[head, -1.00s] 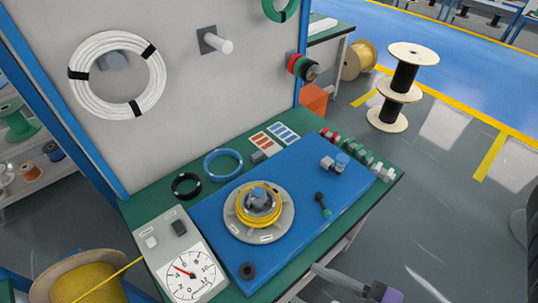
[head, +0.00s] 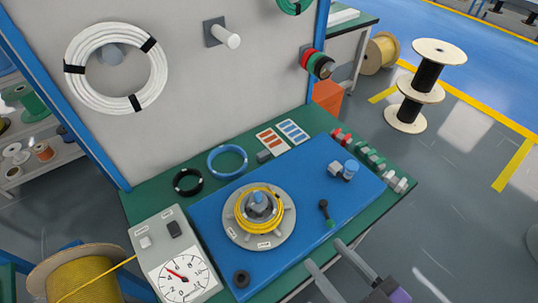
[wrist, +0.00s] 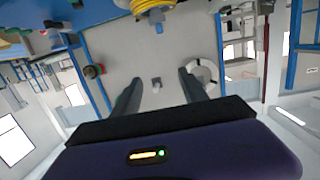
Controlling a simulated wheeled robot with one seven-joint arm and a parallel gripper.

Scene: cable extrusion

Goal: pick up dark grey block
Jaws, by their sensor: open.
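A small dark grey block (head: 263,156) lies on the green bench top, beside the label cards and right of the blue cable ring. My gripper (head: 325,254) is open and empty at the front edge of the bench, well apart from both blocks. In the wrist view my gripper (wrist: 159,78) shows its two fingers spread with nothing between them. I cannot make out the dark grey block in the wrist view.
A blue plate (head: 300,185) carries a grey round fixture (head: 259,235) with yellow cable, a dark-handled lever (head: 326,212) and a black ring (head: 241,279). Blue (head: 228,161) and black (head: 188,182) cable rings lie behind it. A grey panel (head: 200,85) stands at the back.

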